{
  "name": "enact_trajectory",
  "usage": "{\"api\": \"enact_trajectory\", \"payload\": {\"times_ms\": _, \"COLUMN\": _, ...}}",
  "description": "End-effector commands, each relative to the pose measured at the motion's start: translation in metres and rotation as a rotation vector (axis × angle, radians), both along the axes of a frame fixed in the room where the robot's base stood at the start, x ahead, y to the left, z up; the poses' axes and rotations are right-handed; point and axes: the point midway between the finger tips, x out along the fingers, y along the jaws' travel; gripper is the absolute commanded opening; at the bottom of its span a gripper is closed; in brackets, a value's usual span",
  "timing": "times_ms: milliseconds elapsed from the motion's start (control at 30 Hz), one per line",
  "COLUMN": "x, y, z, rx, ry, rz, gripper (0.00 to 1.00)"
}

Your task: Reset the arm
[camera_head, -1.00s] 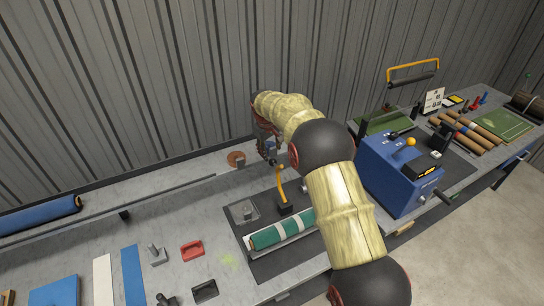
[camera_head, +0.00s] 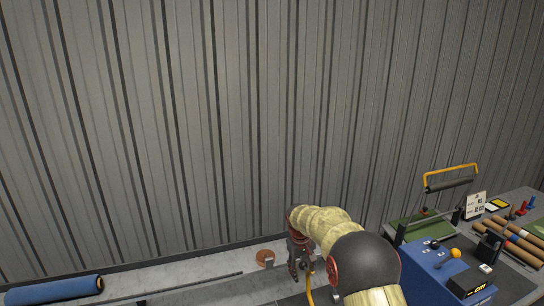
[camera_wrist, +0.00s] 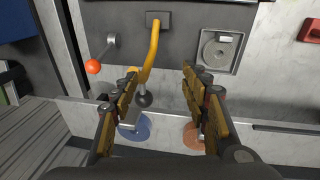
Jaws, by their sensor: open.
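My gripper (camera_head: 299,268) hangs over the back of the bench, just right of a rust-coloured disc, in the head view. In the wrist view its two fingers (camera_wrist: 160,78) are spread apart with nothing between the tips. A yellow curved lever (camera_wrist: 153,48) with a black knob lies beyond and between the fingers, and its top also shows in the head view (camera_head: 310,291). I cannot tell whether a finger touches the lever. My arm bends down from the lower right, and its lower part is cut off.
A blue machine (camera_head: 440,268) stands right of my arm. A blue roll (camera_head: 55,289) lies at the left. Brown rolls (camera_head: 515,241) lie at the far right. A square grey fixture (camera_wrist: 221,52) and an orange-ball lever (camera_wrist: 93,66) flank the yellow lever. A corrugated wall stands behind.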

Motion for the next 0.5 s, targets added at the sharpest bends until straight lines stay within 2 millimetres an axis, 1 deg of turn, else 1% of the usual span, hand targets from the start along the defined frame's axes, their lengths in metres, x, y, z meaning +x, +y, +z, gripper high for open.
{"api": "enact_trajectory", "payload": {"times_ms": 33, "x": -0.016, "y": -0.001, "z": 0.005, "rx": 0.006, "ry": 0.012, "rz": -0.016, "gripper": 0.46}}
{"api": "enact_trajectory", "payload": {"times_ms": 133, "x": -0.05, "y": -0.004, "z": 0.011, "rx": 0.021, "ry": 0.036, "rz": -0.052, "gripper": 0.46}}
{"api": "enact_trajectory", "payload": {"times_ms": 267, "x": -0.095, "y": -0.011, "z": 0.026, "rx": 0.039, "ry": 0.049, "rz": -0.099, "gripper": 0.46}}
{"api": "enact_trajectory", "payload": {"times_ms": 467, "x": -0.173, "y": -0.022, "z": 0.054, "rx": 0.073, "ry": 0.04, "rz": -0.171, "gripper": 0.46}}
{"api": "enact_trajectory", "payload": {"times_ms": 500, "x": -0.189, "y": -0.024, "z": 0.059, "rx": 0.081, "ry": 0.035, "rz": -0.185, "gripper": 0.46}}
